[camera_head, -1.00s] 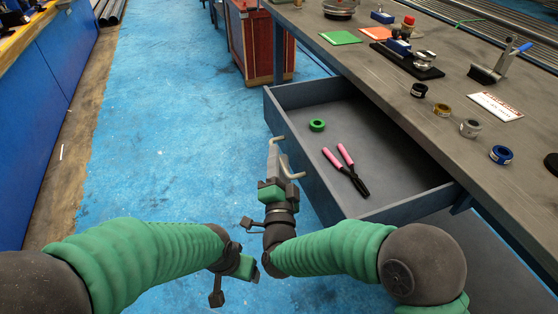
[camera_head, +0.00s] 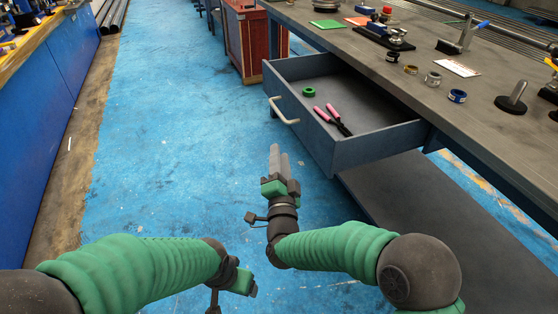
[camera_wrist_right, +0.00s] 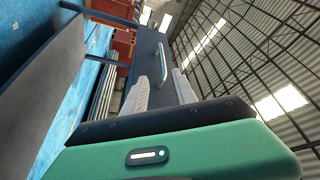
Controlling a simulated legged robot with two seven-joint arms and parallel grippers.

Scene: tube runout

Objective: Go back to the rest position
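My right gripper (camera_head: 279,160) is in front of the open drawer (camera_head: 379,146), clear of its pale handle (camera_head: 284,112). In the right wrist view its two fingers (camera_wrist_right: 162,92) stand apart with nothing between them, so it is open. The handle (camera_wrist_right: 160,62) shows beyond the fingers in that view. My left gripper (camera_head: 241,281) is low in the head view, left of the right one; its fingers are hidden. A green ring (camera_head: 309,92) and pink-handled pliers (camera_head: 332,119) lie in the drawer.
The workbench (camera_head: 420,88) at the right carries rings, a label card and metal tools. A red cabinet (camera_head: 246,40) stands beyond the drawer. A blue bench (camera_head: 40,115) runs along the left. The blue floor (camera_head: 170,130) between is clear.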

